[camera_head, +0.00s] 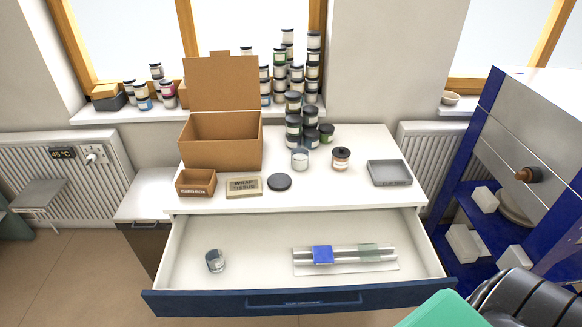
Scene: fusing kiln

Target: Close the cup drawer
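The drawer (215,290) under the white worktop is pulled well out, with a dark blue front and a long handle (303,300). Its white inside is exposed. A small clear glass (215,261) stands at the left in it. A flat rack (390,268) with metal rails, a blue piece and a greenish piece lies at the right in it. I cannot read a label on the drawer front. I see neither gripper; teal and black ribbed parts at the bottom right corner appear to be mine, close to the drawer's right front corner.
On the worktop (385,140) stand an open cardboard box (220,148), a small card box (196,183), wrap tissue (243,187), a black disc (279,182), a glass cup (300,159), stacked jars and a grey tray (389,173). A blue shelf unit (465,215) stands at right.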

